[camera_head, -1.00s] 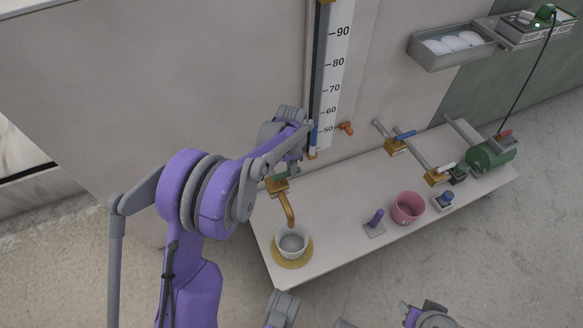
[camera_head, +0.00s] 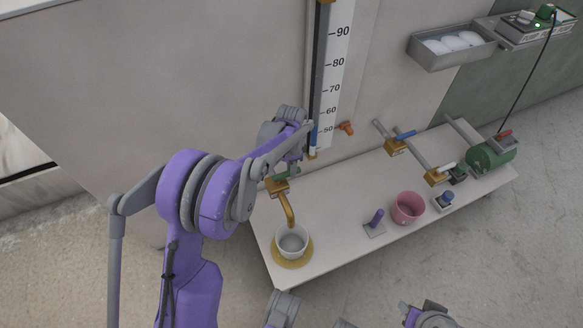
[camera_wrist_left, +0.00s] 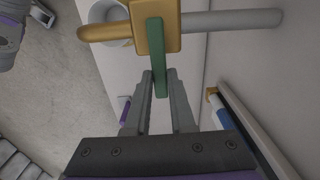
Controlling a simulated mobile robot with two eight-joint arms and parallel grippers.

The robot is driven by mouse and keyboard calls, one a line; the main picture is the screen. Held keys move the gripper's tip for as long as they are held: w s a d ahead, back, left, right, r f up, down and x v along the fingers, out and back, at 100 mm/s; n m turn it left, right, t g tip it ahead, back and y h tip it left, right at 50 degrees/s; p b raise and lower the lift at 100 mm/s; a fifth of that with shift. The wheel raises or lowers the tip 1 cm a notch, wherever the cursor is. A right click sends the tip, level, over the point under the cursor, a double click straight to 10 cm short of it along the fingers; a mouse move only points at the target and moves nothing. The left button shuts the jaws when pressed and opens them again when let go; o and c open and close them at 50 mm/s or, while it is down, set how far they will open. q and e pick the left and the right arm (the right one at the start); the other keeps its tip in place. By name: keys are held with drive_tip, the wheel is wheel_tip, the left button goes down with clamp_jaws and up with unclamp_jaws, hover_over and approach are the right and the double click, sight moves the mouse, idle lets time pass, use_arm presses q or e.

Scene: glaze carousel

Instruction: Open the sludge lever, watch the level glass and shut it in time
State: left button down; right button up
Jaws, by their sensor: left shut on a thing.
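The sludge lever is a green handle (camera_wrist_left: 158,60) on a brass valve body (camera_wrist_left: 143,28), seen in the left wrist view. My left gripper (camera_wrist_left: 159,80) is shut on the green handle, one finger on each side. In the head view the valve (camera_head: 277,186) sits at the table's left end, and my left wrist partly covers the handle. Its brass spout (camera_head: 289,210) points down at a white cup (camera_head: 291,241). The level glass (camera_head: 318,75) stands on the wall beside a white scale (camera_head: 334,85). Blue shows low in it, near the 50 mark. My right gripper is not clearly seen.
The cup stands on a yellow round mat (camera_head: 292,263). A pink pot (camera_head: 407,208), a purple-handled tool (camera_head: 376,217) and two other valves (camera_head: 396,146) (camera_head: 437,176) are to the right. A green motor (camera_head: 491,154) is at the far end. A wall tray (camera_head: 452,56) hangs above.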

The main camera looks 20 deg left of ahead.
idle(0.7)
use_arm(q)
drive_tip(key=shift+s+d+m+p, duration=0.25)
drive_tip(key=shift+s+m, duration=0.35)
drive_tip(key=shift+m, duration=0.85)
drive_tip(key=shift+s+d+m+p, duration=0.25)
drive_tip(key=shift+s+m, duration=0.35)
drive_tip(key=shift+m, duration=0.9)
drive_tip(key=shift+s+d+m+p, duration=0.1)
drive_tip(key=shift+s+d+m, duration=0.4)
drive_tip(key=shift+m, duration=0.95)
drive_tip(key=shift+s+a, duration=0.15)
drive_tip(key=c, duration=0.8)
unclamp_jaws()
drive_tip(key=shift+o, duration=0.2)
wheel_tip(320, 180, up, 11)
drive_tip(key=p, duration=0.2)
drive_tip(key=shift+p, duration=0.35)
